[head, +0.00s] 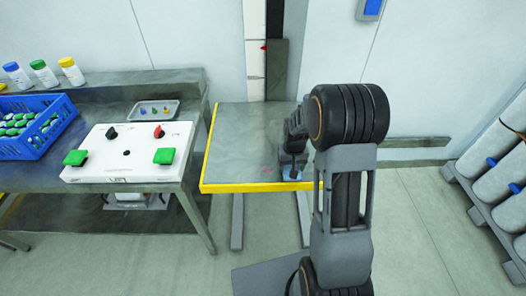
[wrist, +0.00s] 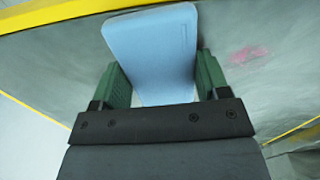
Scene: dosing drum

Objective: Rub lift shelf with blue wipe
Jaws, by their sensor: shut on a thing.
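The lift shelf (head: 240,150) is a grey metal plate with a yellow front edge, right of the bench in the head view. It also fills much of the wrist view (wrist: 265,95). My gripper (head: 291,172) is over the shelf's right front part, pointing down. In the wrist view its green fingers (wrist: 162,80) are shut on the light blue wipe (wrist: 150,45), which lies against or just over the shelf; contact is hard to tell. A pink-red smudge (wrist: 249,54) is on the shelf beside the wipe. It shows faintly in the head view (head: 267,169).
The bench (head: 100,205) at left holds a white control box (head: 127,155) with green buttons, a blue crate (head: 62,118), a small tray (head: 155,111) and several bottles. A rail (head: 276,70) rises behind the shelf. The shelf's left part is clear.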

